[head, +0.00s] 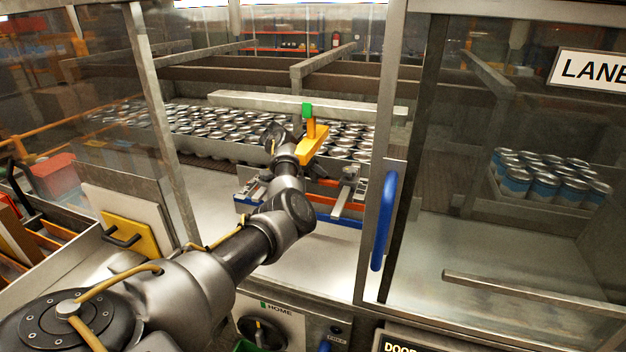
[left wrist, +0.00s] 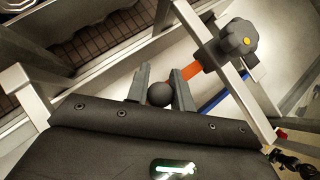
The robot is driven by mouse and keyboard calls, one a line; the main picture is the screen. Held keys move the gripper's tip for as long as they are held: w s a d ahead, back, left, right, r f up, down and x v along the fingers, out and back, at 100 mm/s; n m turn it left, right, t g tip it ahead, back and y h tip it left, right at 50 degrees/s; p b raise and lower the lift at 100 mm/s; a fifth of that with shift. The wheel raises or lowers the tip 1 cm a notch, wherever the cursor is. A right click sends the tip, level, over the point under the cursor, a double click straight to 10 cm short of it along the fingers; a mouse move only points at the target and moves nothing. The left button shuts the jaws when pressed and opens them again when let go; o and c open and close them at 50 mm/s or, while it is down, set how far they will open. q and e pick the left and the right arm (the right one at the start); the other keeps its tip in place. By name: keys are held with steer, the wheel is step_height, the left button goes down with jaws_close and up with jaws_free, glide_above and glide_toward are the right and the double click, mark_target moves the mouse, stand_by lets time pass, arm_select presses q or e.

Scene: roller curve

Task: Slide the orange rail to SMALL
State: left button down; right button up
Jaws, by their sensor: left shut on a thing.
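My left gripper shows in the left wrist view (left wrist: 160,88), with its two grey fingers on either side of a black ball knob (left wrist: 160,95); it is shut on this knob. The orange rail (left wrist: 188,72) shows just beyond the fingers, partly covered by a finger and by a black star knob (left wrist: 228,45). In the head view a short stretch of the orange rail (head: 326,182) shows beyond my left arm, which hides much of it. The blue rail (left wrist: 214,101) lies near it and also shows in the head view (head: 345,222). I cannot read a SMALL mark in either view. My right gripper is not in view.
My left arm reaches in through the guard opening. A door frame with a blue handle (head: 384,222) stands close on its right. Rows of cans (head: 220,125) stand behind. A yellow block with a green top (head: 313,148) is beyond the arm. The pale deck in front is clear.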

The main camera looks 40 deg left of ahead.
arm_select(q)
steer(key=shift+w+r, duration=0.1)
steer(key=shift+r, duration=0.05)
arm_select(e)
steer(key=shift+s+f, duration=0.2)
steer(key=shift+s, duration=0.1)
arm_select(q)
steer(key=c, duration=1.7)
jaws_free()
steer(key=o, duration=0.5)
steer(key=shift+w, duration=0.25)
steer(key=shift+f, duration=0.2)
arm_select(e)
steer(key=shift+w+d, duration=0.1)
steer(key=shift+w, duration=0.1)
arm_select(q)
steer(key=shift+s+a, duration=0.1)
steer(key=b+v, duration=0.3)
steer(key=v, duration=0.7)
steer(key=shift+s+r+b, duration=0.25)
steer(key=shift+r+b, duration=0.05)
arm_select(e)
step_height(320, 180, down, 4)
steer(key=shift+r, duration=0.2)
